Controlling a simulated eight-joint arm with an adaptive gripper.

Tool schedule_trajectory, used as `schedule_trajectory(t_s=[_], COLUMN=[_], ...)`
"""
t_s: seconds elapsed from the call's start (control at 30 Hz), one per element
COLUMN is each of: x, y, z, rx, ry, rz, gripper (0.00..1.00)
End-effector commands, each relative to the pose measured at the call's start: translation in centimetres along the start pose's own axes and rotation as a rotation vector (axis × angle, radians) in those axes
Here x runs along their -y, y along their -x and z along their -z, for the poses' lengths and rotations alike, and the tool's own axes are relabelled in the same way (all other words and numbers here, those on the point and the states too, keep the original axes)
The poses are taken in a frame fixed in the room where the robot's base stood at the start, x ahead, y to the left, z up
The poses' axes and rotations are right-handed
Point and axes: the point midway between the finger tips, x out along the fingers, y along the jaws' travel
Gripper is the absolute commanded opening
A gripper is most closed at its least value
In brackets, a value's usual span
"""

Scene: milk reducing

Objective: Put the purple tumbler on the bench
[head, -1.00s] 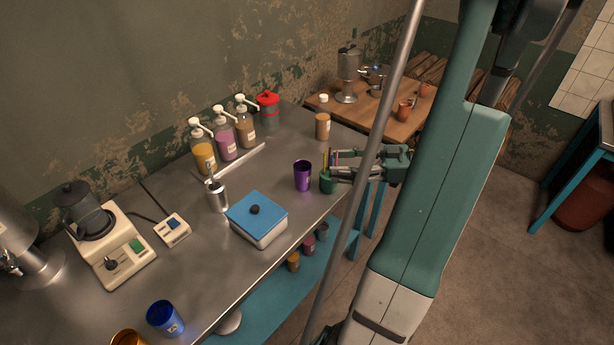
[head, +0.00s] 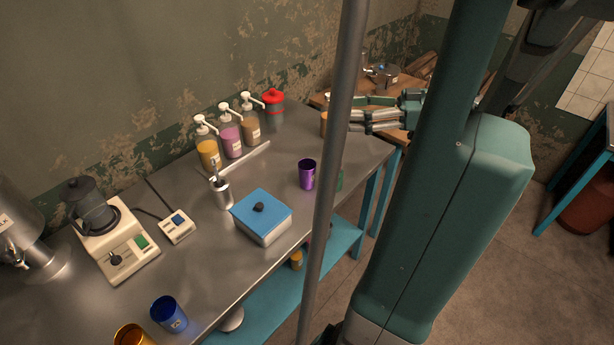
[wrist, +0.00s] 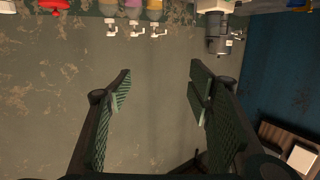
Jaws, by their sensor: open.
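The purple tumbler (head: 307,174) stands upright on the grey metal bench (head: 285,148), near its front edge and right of the blue-lidded box. My gripper (head: 352,108) is at the far right end of the bench in the head view, raised and apart from the tumbler. In the wrist view my gripper (wrist: 160,85) is open, with nothing between its fingers and the wall beyond them. The tumbler cannot be made out in the wrist view.
A blue-lidded box (head: 262,216), a metal canister (head: 222,192), pump bottles (head: 231,141) and a red-lidded jar (head: 273,106) stand on the bench. A blue cup (head: 168,314) is at the near left. A wooden table (head: 407,82) lies beyond.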

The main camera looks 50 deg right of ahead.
Motion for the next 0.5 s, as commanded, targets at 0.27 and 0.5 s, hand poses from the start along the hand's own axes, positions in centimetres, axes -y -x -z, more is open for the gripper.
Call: schedule_trajectory(t_s=[0.27,0.5], x=[0.1,0.3], y=[0.7,-0.2], z=[4.8,6.0], rx=[0.0,0.036], ry=[0.0,-0.012], rz=[0.0,0.023], gripper=[0.52,0.52])
